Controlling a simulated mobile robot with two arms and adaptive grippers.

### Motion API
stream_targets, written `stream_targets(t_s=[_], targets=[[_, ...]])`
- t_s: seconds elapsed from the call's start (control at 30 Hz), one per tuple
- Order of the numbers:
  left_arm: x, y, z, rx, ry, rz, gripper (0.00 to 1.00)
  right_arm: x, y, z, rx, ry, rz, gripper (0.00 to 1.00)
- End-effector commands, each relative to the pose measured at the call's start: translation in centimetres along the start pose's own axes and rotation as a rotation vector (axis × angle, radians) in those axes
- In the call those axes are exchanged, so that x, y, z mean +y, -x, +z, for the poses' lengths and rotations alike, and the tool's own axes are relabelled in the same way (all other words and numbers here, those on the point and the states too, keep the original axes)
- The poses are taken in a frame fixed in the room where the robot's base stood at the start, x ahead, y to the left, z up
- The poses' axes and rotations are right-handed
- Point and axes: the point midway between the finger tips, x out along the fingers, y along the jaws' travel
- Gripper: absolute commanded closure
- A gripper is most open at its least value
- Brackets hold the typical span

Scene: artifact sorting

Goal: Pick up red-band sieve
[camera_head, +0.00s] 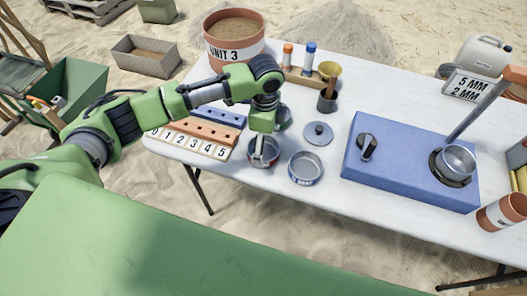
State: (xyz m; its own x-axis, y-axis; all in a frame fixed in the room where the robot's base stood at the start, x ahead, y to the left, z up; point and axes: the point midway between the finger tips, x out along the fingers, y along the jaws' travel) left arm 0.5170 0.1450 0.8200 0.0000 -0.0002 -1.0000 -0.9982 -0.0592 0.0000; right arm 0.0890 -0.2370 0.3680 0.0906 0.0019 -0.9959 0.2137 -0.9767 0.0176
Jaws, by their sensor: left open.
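The red-band sieve (265,160) is a round metal pan on the white table, near its front edge left of centre; its red band shows only in part. My left gripper (262,136) reaches down over it from above, open, with its fingers at the sieve's near-left rim. The fingertips are small and partly hidden, so contact cannot be told. A similar sieve with a blue band (305,178) stands just to the right. Another round metal piece (283,115) is partly hidden behind my gripper. My right gripper is not in view.
A grey lid (318,133) with a dark knob lies behind the blue-band sieve. A blue shaker base (400,172) holding a metal cup (457,160) fills the right side. Number tiles (190,142) and peg strips lie at left. A sand bucket (234,40) stands at the back.

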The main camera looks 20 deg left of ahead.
Motion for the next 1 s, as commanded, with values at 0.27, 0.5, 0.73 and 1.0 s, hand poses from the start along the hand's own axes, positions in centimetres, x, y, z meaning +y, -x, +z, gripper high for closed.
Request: stream_targets(t_s=[0.27, 0.5, 0.73, 1.0], targets=[[-0.2, -3.6, 0.4, -0.002, 0.000, 0.001, 0.11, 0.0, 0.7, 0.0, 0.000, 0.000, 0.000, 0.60], [-0.2, -3.8, 0.4, -0.001, 0.000, -0.001, 0.11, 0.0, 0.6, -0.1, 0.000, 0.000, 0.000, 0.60], [-0.2, -3.8, 0.5, -0.001, 0.000, 0.000, 0.54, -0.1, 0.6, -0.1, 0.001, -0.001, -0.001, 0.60], [-0.2, -3.7, 0.5, -0.001, 0.000, -0.001, 0.54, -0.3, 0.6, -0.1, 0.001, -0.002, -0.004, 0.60]])
